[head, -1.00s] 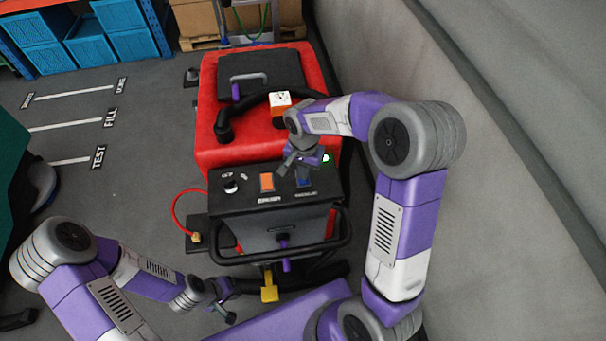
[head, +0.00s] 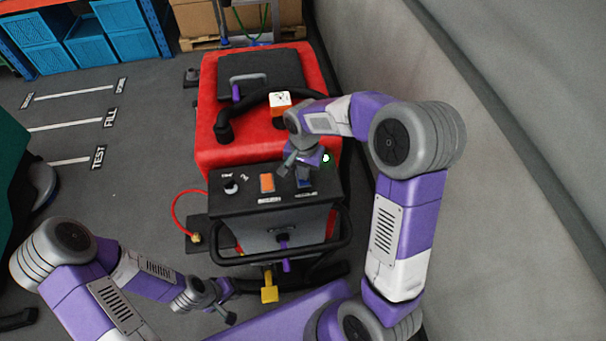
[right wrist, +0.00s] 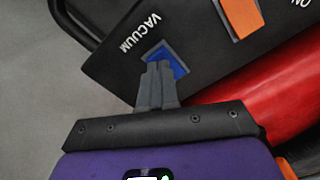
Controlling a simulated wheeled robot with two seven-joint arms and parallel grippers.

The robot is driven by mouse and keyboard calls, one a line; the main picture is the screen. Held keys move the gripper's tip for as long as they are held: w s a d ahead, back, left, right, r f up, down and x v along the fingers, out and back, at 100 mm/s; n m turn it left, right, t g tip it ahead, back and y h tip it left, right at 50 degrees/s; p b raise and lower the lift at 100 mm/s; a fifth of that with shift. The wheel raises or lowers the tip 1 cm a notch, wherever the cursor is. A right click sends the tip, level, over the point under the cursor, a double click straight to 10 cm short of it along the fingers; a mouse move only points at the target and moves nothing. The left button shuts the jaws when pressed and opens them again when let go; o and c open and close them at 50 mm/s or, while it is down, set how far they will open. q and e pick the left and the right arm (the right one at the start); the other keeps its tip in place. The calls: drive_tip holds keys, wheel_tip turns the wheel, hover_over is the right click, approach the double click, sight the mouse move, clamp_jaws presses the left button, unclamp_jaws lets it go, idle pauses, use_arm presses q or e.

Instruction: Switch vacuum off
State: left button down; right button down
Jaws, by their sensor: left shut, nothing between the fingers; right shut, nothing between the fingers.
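The vacuum switch (right wrist: 167,60) is a blue rocker in a grey frame, beside the white word VACUUM on the black control panel (right wrist: 125,65). In the head view the blue switch (head: 305,183) shows partly behind my right gripper (head: 288,170). In the right wrist view, the right gripper (right wrist: 158,68) is shut and empty, with its fingertips over the blue rocker and hiding part of it. I cannot tell whether they touch it. My left gripper (head: 231,318) is shut and empty, low at the left, away from the panel.
An orange rocker switch (head: 267,183) sits left of the blue one, with a black knob (head: 231,186) further left. The red scrubber body (head: 210,140) lies behind the panel, and a black handle bar (head: 345,250) in front. A wall (head: 520,200) stands at the right.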

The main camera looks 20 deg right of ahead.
drive_tip(key=shift+f+b, duration=0.8)
drive_tip(key=shift+f, duration=0.2)
idle(0.9)
drive_tip(key=shift+r+p, duration=0.65)
drive_tip(key=shift+r, duration=0.15)
drive_tip(key=shift+r+p, duration=1.95)
drive_tip(key=shift+r, duration=0.85)
drive_tip(key=shift+f, duration=0.1)
